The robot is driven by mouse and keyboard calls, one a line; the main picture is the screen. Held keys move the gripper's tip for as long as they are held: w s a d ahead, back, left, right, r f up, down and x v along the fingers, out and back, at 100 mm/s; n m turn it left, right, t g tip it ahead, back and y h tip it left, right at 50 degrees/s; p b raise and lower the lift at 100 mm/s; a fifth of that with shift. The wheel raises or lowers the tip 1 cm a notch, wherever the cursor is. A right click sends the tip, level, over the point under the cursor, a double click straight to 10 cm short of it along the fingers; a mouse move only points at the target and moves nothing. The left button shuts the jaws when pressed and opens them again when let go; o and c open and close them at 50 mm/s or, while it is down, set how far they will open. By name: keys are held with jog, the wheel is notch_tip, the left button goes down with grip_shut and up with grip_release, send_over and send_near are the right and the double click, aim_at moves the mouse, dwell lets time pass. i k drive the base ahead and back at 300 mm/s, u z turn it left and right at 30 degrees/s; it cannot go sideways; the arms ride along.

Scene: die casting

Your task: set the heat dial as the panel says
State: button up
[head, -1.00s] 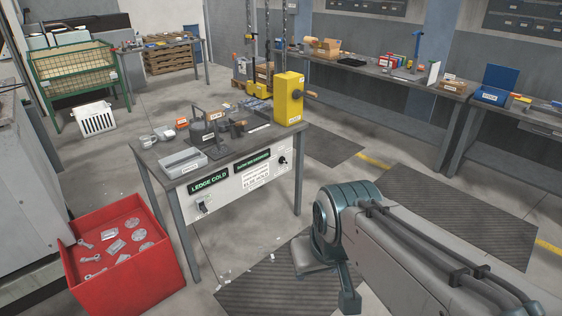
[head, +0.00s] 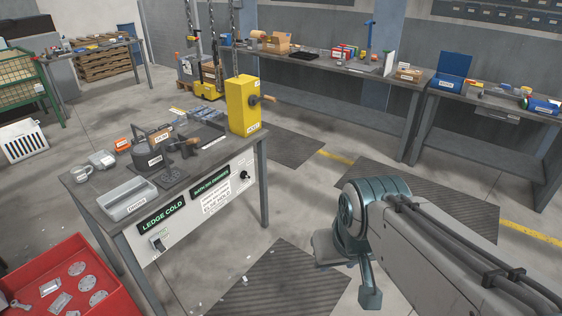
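A white control panel (head: 192,216) faces me on the front of the workbench. A small black knob (head: 245,175), which looks like the dial, sits at its right end; its setting is too small to read. A green-lettered dark sign (head: 162,214) reads "LEDGE COLD". A second dark sign (head: 210,182) beside it is hard to read. A white notice (head: 216,199) has a larger line that seems to read "ELSE HOLD"; its small text is unreadable. My arm reaches in from the lower right, apart from the bench.
A small switch (head: 157,243) is at the panel's left end. On the bench top are a grey tray (head: 127,200), a yellow box (head: 243,105) with a side handle, and dark metal tooling. A red bin (head: 62,285) of castings stands lower left.

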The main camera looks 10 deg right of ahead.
aim_at(244, 174)
jog(key=z, duration=0.2)
jog(key=i, duration=1.3)
jog(key=u, duration=0.9)
jog(key=i, duration=0.95)
jog(key=u, duration=0.7)
